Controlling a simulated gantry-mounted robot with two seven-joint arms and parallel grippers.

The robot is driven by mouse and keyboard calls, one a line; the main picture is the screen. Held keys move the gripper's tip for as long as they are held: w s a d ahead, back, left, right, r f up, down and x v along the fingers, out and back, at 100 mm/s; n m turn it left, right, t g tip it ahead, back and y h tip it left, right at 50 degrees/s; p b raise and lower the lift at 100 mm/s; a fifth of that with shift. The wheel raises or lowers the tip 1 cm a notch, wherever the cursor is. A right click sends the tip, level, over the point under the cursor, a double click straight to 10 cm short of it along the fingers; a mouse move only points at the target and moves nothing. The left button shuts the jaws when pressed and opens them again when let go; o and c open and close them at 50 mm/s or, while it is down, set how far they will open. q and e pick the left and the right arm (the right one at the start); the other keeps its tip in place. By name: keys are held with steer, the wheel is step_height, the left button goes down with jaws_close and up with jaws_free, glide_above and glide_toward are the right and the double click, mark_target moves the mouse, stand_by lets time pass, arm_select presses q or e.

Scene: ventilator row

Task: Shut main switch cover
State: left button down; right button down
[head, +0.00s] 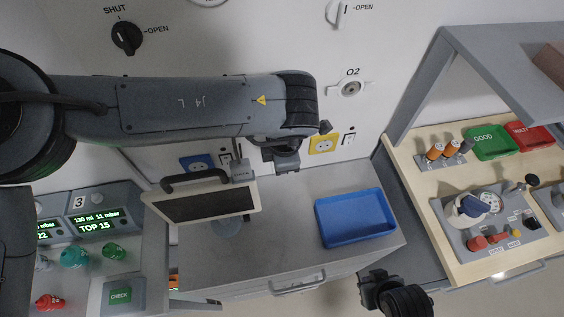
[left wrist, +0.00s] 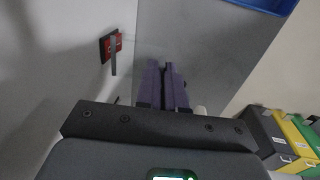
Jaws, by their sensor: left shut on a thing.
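In the left wrist view a small red plate in a dark frame (left wrist: 112,46), with a grey strip hanging down its front, is on the pale wall; it may be the main switch, but I cannot tell for sure. In the head view I cannot make out its cover, and my left arm hides part of the wall. My left gripper (head: 285,160) is above the back of the grey counter by the wall. Its purple fingers (left wrist: 164,84) are close together, right of the red plate; what they hold is hidden. My right gripper (head: 372,283) is low at the front right; its fingers are unclear.
A screen (head: 205,203) with a dark handle stands on the counter left of my left gripper. A blue tray (head: 355,218) lies to the right. Blue (head: 197,163) and yellow (head: 323,145) sockets are on the wall. A wooden bench (head: 465,270) stands far right.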

arm_select(q)
step_height(320, 180, down, 8)
steer(key=w+t+y+b, duration=0.1)
steer(key=t+b, duration=1.3)
steer(key=b, duration=1.5)
steer(key=shift+w+a+t+y, duration=0.15)
steer(key=shift+w+t+y, duration=0.2)
steer(key=shift+y, duration=0.55)
steer(key=c, duration=1.2)
jaws_free()
steer(key=shift+c, duration=0.2)
